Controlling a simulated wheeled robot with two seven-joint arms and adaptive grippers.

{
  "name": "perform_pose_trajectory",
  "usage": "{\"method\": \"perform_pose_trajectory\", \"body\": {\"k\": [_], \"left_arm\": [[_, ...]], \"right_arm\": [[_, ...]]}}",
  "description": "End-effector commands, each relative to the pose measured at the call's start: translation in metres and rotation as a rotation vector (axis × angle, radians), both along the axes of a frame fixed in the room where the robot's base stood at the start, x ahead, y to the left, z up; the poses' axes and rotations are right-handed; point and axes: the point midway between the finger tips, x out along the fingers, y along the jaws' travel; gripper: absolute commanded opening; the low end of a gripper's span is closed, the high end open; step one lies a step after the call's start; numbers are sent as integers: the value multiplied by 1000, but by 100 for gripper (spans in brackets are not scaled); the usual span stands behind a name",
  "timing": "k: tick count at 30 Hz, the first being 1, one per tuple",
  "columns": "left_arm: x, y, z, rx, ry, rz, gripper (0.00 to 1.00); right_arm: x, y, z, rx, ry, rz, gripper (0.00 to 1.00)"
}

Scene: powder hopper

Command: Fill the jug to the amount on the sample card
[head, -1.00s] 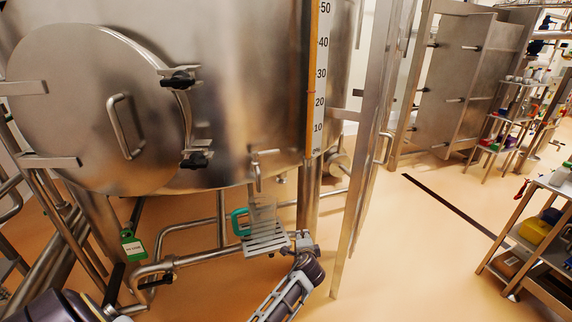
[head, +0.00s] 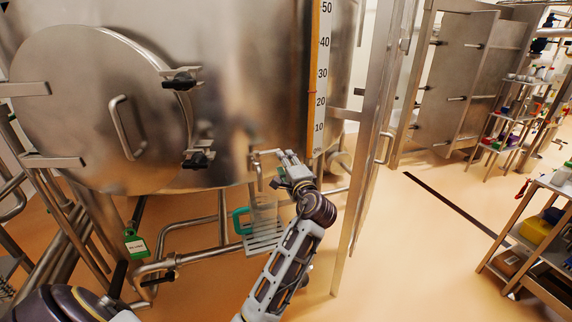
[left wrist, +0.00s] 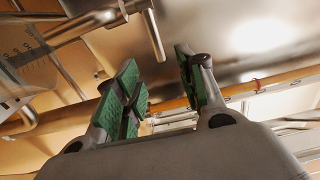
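The clear jug (head: 264,212) with a teal handle (head: 240,221) stands upright on a slatted metal rest under the hopper's outlet pipe (head: 257,175). The jug's marked wall shows at the left of the left wrist view (left wrist: 22,50); I cannot make out any powder in it. A green tag with a white label (head: 134,245), perhaps the sample card, hangs at lower left, its text too small to read. My left gripper (head: 285,160) is just right of the outlet pipe. In the left wrist view its green-padded fingers (left wrist: 160,78) are apart and empty. My right gripper is out of view.
The steel hopper (head: 235,80) fills the back, with a round hatch (head: 85,110) and a percent scale (head: 320,85). A steel post (head: 365,150) stands right of my left arm. Pipes (head: 190,230) run below. Open floor (head: 420,250) lies to the right, before shelves (head: 540,250).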

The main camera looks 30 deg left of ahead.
Motion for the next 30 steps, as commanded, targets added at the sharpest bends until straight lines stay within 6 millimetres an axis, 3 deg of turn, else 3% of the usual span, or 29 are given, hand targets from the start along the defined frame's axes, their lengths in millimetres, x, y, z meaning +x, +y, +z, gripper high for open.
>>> {"method": "perform_pose_trajectory", "body": {"k": [16, 30], "left_arm": [[4, 4, 0, 1, -1, 0, 39], [30, 34, 0, 1, 0, -1, 39]], "right_arm": [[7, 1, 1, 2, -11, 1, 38], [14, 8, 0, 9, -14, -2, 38]]}}
